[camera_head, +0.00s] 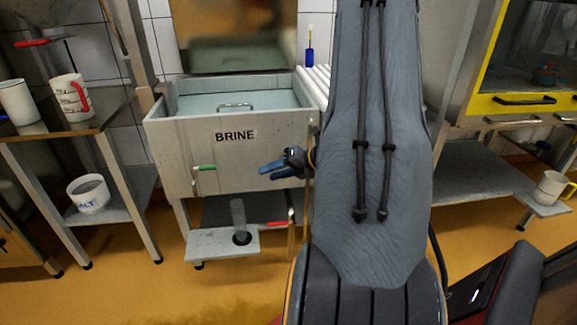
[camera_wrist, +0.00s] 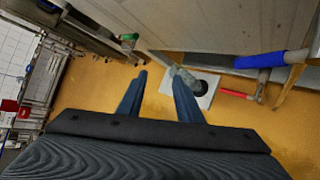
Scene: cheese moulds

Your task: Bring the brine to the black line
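The brine tank (camera_head: 236,160) is a grey box labelled BRINE, with pale liquid (camera_head: 205,104) inside. No black line can be made out. A tap with a green handle (camera_head: 204,168) is low on its front. A clear cylinder (camera_head: 238,214) stands upright on the low platform below; in the wrist view a pale tube (camera_wrist: 181,76) shows by the right finger. My gripper (camera_head: 268,169) is in front of the tank's lower right, right of the green handle. In the wrist view its blue fingers (camera_wrist: 158,88) are apart with nothing held. My arm hides the area to the right.
A red handle (camera_head: 277,223) is below the tank, right of the cylinder. A blue handle (camera_wrist: 260,60) shows at the wrist view's right. The low platform (camera_head: 210,247) has a dark round opening (camera_wrist: 198,87). A table (camera_head: 60,127) with mugs stands left. Yellow floor is open in front.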

